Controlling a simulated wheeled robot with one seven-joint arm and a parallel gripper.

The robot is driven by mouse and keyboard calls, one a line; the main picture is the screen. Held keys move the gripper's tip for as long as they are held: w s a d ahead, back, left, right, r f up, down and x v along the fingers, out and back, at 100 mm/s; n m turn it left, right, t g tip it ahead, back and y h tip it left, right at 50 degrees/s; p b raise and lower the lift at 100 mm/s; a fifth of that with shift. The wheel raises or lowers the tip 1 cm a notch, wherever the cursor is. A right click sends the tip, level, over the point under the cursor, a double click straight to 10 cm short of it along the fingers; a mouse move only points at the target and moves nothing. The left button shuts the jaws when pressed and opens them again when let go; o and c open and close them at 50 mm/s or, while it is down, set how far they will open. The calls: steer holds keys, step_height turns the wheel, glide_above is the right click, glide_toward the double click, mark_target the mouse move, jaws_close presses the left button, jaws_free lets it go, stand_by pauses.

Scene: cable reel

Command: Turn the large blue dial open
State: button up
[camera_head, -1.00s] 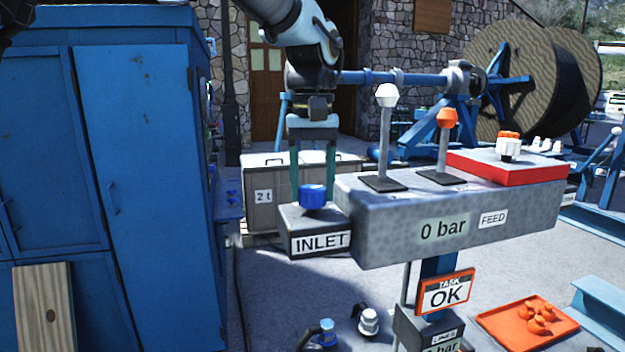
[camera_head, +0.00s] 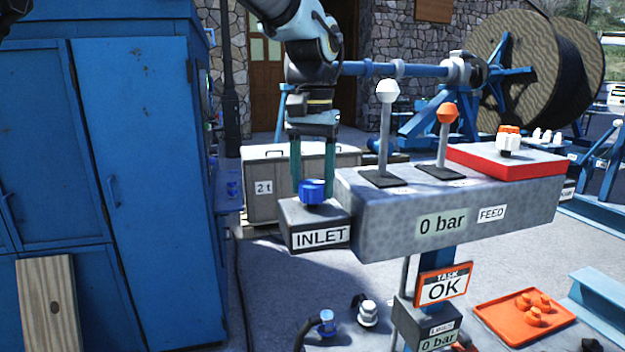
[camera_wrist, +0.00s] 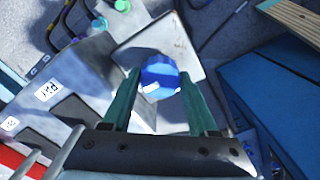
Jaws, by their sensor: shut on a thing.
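The large blue dial (camera_head: 312,190) sits on top of the grey box labelled INLET (camera_head: 319,237), at the left end of the control console. My gripper (camera_head: 312,193) points straight down over it, with one teal finger on each side, shut on the dial. In the wrist view the dial (camera_wrist: 160,76) shows as a faceted blue knob with a white mark on its lower left, between the two fingers. The finger contact is partly hidden by the dial in the head view.
Beside the dial, the console (camera_head: 450,205) carries a white-topped lever (camera_head: 385,130), an orange-topped lever (camera_head: 443,140) and a red panel with a white-and-orange knob (camera_head: 508,140). A blue cabinet (camera_head: 150,180) stands at the left. An orange tray (camera_head: 500,320) lies lower right.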

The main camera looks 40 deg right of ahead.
mark_target(312, 183)
steer(key=o, duration=1.4)
step_height(312, 183, up, 11)
steer(key=shift+f+b, duration=0.1)
steer(key=shift+b, duration=0.8)
